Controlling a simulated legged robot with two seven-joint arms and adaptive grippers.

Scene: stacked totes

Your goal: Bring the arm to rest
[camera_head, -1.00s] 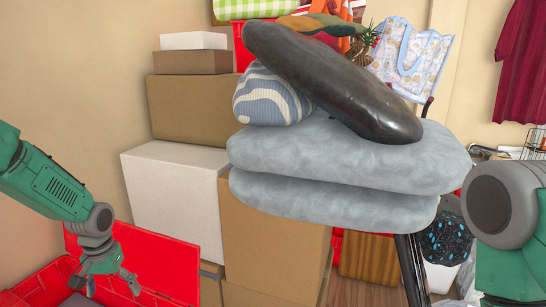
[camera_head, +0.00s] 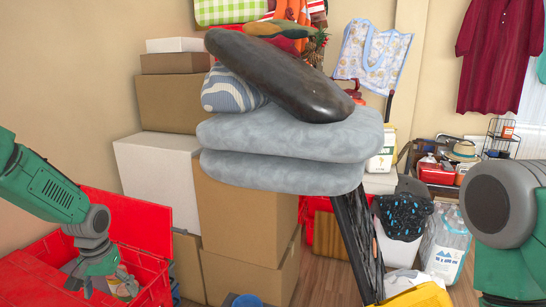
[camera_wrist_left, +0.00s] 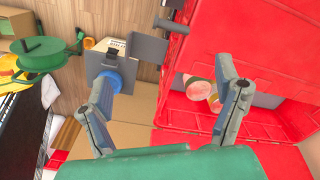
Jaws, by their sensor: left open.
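My left gripper (camera_head: 92,282) hangs at the lower left of the head view, fingers pointing down, in front of or over an open red tote (camera_head: 152,272). In the left wrist view its two fingers (camera_wrist_left: 170,75) are spread wide with nothing between them. The red tote fills the right of that view (camera_wrist_left: 245,45), with several round items (camera_wrist_left: 205,88) showing inside it. The left arm (camera_head: 45,185) is bent and comes in from the left edge. Only a grey and green joint of my right arm (camera_head: 500,205) shows at the right edge; its gripper is out of view.
Cardboard boxes (camera_head: 240,215) are stacked behind the tote. Grey cushions (camera_head: 285,150) with a long dark object (camera_head: 280,75) on top stand mid-view. Some wooden floor (camera_head: 325,285) is bare.

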